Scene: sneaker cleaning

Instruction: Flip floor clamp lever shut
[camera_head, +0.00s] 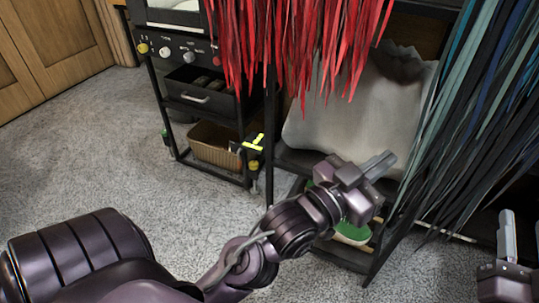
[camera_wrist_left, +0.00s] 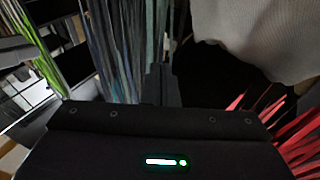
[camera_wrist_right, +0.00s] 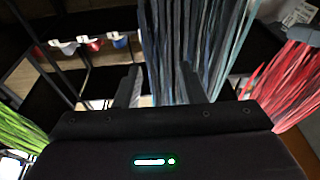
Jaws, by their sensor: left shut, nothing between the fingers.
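A small clamp with a yellow-green lever (camera_head: 254,145) is fixed at the lower right post of the black rack, near the brown basket. Its lever sticks out to the side; I cannot tell whether the clamp is open or shut. My left gripper (camera_head: 384,162) is shut and empty, well to the right of the clamp and apart from it, in front of the grey cloth. Its closed fingers also show in the left wrist view (camera_wrist_left: 163,84). My right gripper (camera_head: 522,236) is open and empty at the right edge, far from the clamp. Neither wrist view clearly shows the clamp.
Red laces (camera_head: 300,45) hang above the clamp area, and dark blue-green laces (camera_head: 480,110) hang at the right. A black rack with an open drawer (camera_head: 205,97) and a brown basket (camera_head: 215,145) stands left of the clamp. Grey carpet (camera_head: 90,140) is free at the left.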

